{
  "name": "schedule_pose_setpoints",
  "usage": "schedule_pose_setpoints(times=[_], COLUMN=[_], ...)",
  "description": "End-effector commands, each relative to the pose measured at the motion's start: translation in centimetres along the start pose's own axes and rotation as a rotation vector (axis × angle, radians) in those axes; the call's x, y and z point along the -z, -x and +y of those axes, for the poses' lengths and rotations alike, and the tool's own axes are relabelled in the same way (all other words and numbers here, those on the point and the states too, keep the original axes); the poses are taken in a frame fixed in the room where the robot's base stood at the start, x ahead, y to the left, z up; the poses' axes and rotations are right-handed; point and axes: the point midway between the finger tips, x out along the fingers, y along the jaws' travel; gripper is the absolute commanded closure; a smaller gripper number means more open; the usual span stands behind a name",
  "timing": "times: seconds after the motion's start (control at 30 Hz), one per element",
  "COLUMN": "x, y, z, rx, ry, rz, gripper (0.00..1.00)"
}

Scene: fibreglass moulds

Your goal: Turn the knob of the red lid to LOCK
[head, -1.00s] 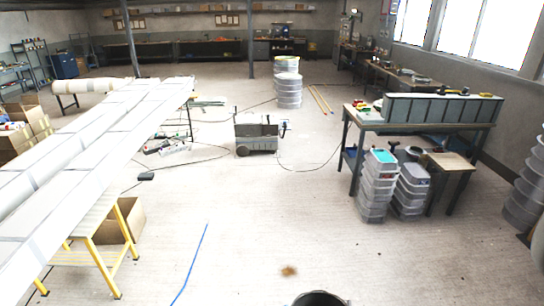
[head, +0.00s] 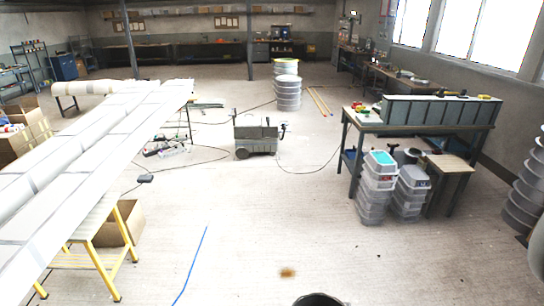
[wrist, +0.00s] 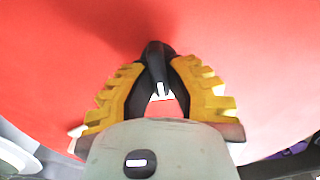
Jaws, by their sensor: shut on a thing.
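The red lid (wrist: 60,60) fills most of the wrist view as a broad red surface. A black knob (wrist: 157,58) stands on it at the upper middle, with a small white mark on its near end. My gripper (wrist: 158,82) has its two yellow ridged fingers closed on either side of the knob. Any LOCK lettering is hidden or out of view. In the head view I cannot make out my gripper or the red lid with its knob.
In the head view, a workbench (head: 400,127) stands at the right with stacked grey tubs (head: 375,195) by it. A long white mould (head: 80,150) lies on yellow trestles at the left. A grey wheeled machine (head: 256,137) stands mid-floor.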

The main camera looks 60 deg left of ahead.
Motion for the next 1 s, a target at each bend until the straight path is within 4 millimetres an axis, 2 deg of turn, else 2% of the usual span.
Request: schedule_pose_setpoints(times=[0.57, 1.0], x=[0.11, -0.01], y=[-0.56, -0.31], z=[-0.02, -0.08], rx=[0.002, 0.001], ry=[0.059, 0.384], rz=[0.004, 0.0], gripper=[1.0, 1.0])
